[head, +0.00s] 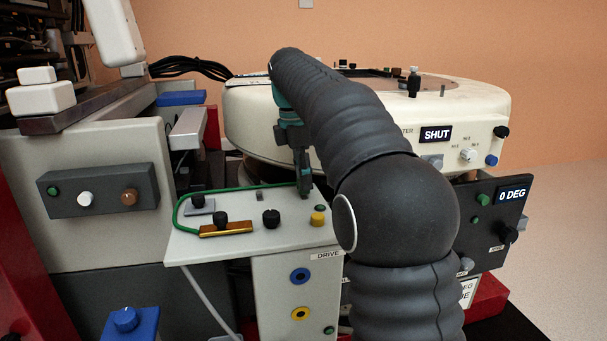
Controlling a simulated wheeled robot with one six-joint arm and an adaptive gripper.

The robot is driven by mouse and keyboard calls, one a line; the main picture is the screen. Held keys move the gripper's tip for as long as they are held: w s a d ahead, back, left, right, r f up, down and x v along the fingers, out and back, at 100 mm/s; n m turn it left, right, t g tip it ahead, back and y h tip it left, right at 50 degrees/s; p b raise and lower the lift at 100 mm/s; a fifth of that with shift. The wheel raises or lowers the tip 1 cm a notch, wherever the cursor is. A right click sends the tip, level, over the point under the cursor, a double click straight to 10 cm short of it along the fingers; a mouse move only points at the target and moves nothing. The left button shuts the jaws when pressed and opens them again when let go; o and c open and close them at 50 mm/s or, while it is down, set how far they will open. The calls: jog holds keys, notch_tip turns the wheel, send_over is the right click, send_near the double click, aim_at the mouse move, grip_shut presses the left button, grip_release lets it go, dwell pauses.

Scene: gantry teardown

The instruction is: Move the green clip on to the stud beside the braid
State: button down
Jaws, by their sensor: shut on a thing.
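A green lead (177,215) loops over the pale top of the drive box (245,240). One end meets the gold braid (226,230) at the front left; the other runs right to my gripper (304,192). My gripper points down over the back right of the box top and is shut on the lead's end, the green clip, which the fingers mostly hide. A black knob stands at the braid (221,218). A small grey stud (260,196) stands behind the braid, left of my gripper. I cannot tell whether the clip touches the surface.
A black knob (271,218) and a yellow knob (318,218) stand on the box top near my gripper. Another black knob (197,201) sits on a grey plate at left. A large cream ring housing (255,110) rises behind. My arm hides much of the right side.

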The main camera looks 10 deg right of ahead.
jog(key=shift+f, duration=0.15)
jog(key=shift+f+b, duration=0.3)
jog(key=c, duration=0.7)
grip_release()
jog(key=shift+c, duration=0.2)
